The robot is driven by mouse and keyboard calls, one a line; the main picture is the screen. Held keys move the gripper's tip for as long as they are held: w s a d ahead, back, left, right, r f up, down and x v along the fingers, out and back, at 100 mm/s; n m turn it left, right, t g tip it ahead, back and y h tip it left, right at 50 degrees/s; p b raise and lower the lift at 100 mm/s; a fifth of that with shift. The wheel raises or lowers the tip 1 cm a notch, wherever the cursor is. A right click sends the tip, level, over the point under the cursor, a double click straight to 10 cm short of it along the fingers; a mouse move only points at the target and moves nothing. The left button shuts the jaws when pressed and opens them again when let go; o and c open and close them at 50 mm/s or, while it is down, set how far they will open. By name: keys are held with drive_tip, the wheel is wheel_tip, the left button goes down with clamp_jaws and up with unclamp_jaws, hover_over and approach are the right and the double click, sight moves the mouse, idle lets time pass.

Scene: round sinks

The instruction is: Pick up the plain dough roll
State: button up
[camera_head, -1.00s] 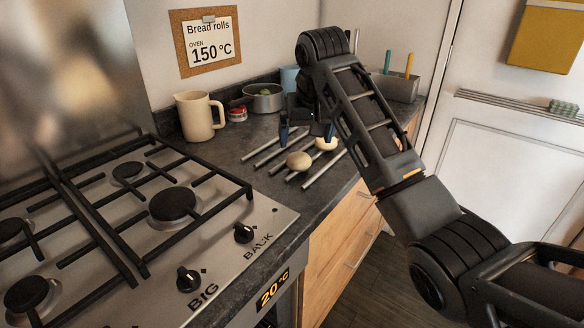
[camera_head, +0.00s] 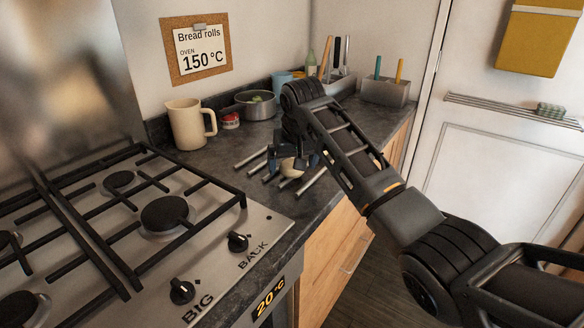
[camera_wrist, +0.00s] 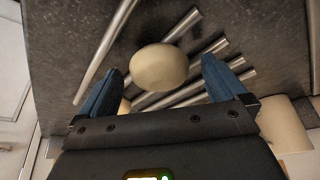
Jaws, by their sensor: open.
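A pale, smooth dough roll (camera_wrist: 158,67) sits on metal rods between my two blue fingers in the wrist view, with gaps on both sides. No mark shows on its visible face. In the head view this roll (camera_head: 291,168) is the nearer one, partly covered by my gripper (camera_head: 292,160). My gripper (camera_wrist: 161,70) is open over it and holds nothing. A second pale roll (camera_wrist: 124,106) shows only as a sliver beside the left finger in the wrist view; my arm hides it in the head view.
Several parallel metal rods (camera_head: 312,184) lie on the dark counter (camera_head: 232,188). A beige mug (camera_head: 188,125), a red-lidded jar (camera_head: 230,121) and a pot (camera_head: 256,104) stand behind. A utensil holder (camera_head: 386,92) is farther back. The stove (camera_head: 212,225) is at the left.

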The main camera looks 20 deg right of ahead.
drive_tip(key=shift+c, duration=0.2)
drive_tip(key=c, duration=1.1)
